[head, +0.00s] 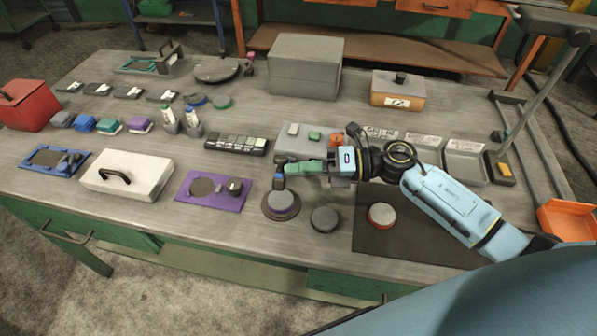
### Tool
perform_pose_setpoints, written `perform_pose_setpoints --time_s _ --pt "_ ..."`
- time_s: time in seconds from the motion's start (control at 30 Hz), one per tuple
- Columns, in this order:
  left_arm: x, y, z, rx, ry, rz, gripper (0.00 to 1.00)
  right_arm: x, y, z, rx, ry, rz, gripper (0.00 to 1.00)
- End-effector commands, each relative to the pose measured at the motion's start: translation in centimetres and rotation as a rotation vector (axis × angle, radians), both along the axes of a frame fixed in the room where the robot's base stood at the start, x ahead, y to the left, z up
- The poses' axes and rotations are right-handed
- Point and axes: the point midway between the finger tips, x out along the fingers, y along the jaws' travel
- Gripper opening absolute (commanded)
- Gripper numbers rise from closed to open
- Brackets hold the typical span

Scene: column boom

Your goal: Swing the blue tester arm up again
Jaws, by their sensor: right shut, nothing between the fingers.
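A dark round stand (281,214) with a grey, purple-ringed puck (282,202) on it is at the front middle of the table. A small blue upright piece (279,181) with a dark top shows at the back of the stand; it looks like the tester arm, raised, but its hinge is too small to make out. My right gripper (293,168) comes in from the right, its greenish fingers shut and empty, with the tips right beside the top of the blue piece. I cannot tell whether they touch. My left gripper is not in view.
A purple plate (212,203), a white lidded box (135,177) and a blue plate (45,174) are to the left. A keypad strip (236,144) lies behind.

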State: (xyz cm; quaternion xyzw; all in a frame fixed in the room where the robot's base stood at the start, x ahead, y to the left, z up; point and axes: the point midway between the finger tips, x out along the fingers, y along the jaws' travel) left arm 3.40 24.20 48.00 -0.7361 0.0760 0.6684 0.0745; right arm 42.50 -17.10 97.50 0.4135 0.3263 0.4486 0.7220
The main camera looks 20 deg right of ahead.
Motion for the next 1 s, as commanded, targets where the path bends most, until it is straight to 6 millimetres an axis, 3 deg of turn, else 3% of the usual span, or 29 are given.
perform_pose_setpoints --time_s 0.4,1.0 --pt "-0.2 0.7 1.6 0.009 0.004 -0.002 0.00 2.8 -1.8 2.4 0.222 0.328 -0.001 0.00" --pt "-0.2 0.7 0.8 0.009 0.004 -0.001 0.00 6.0 -4.3 3.1 0.463 0.686 0.000 0.00"
